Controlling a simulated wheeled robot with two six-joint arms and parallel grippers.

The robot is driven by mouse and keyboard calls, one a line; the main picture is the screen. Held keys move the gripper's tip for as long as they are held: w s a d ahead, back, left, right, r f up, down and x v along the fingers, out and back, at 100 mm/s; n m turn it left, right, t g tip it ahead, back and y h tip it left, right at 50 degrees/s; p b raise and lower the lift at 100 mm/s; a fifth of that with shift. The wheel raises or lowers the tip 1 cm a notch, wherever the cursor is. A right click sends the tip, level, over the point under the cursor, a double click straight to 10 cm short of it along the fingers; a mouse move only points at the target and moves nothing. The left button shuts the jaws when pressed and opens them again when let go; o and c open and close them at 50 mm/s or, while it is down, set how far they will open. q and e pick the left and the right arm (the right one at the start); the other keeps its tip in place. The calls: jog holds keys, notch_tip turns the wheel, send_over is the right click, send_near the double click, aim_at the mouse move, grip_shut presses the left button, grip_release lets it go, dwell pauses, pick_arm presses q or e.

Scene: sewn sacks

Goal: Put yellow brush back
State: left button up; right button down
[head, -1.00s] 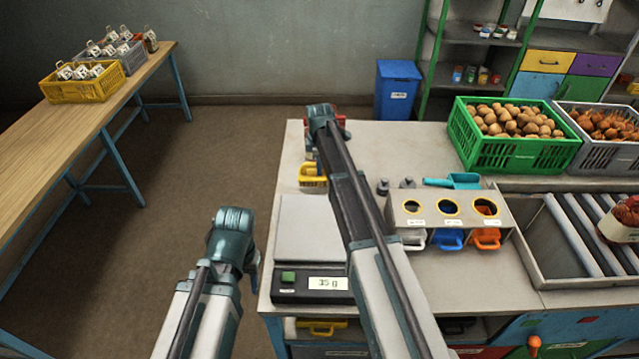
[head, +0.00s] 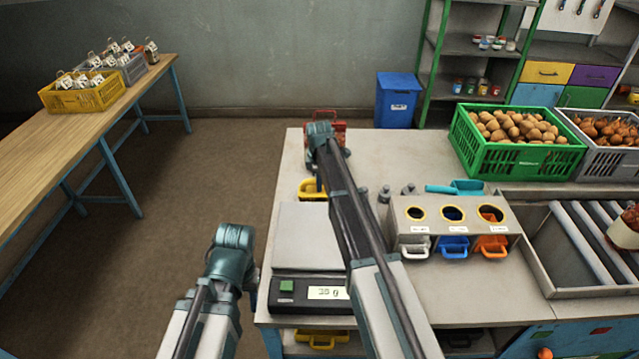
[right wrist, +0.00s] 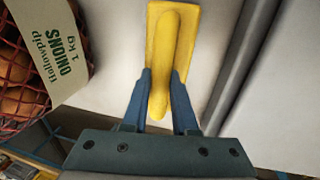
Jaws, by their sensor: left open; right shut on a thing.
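The yellow brush (right wrist: 166,50) is in the right wrist view, its handle between the blue fingers of my right gripper (right wrist: 160,80). The gripper is shut on it. The brush is over a pale flat surface. In the head view my right gripper (head: 322,150) is over the far left part of the workbench, and my arm hides the brush there. My left gripper (head: 240,268) is open and empty, low beside the bench's left edge.
An onion sack (right wrist: 45,55) lies close left of the brush in the wrist view. A yellow scoop-like bin (head: 311,190), a scale (head: 305,240) and a dispenser box (head: 405,228) are near my right arm. A green crate (head: 520,155) stands at right.

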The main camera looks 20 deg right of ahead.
aim_at(319, 195)
jog(key=c, duration=0.7)
grip_release()
jog(key=shift+r+p, duration=0.15)
jog(key=shift+p, duration=0.15)
notch_tip(319, 195, up, 12)
jog(key=s+p, duration=0.2)
jog(key=p, duration=1)
jog(key=s+a+m, duration=0.3)
jog(key=s+a, duration=0.2)
jog(key=s, duration=0.6)
jog(key=s+a+m+g, duration=0.1)
jog(key=s+a+m, duration=0.3)
jog(key=s, duration=0.8)
jog(key=s+a+m+g, duration=0.1)
jog(key=s+a+m, duration=0.3)
jog(key=s+a, duration=0.3)
jog(key=s, duration=0.4)
jog(key=shift+s+a+f+h, duration=0.2)
jog(key=shift+f+h, duration=0.1)
jog(key=shift+f, duration=0.1)
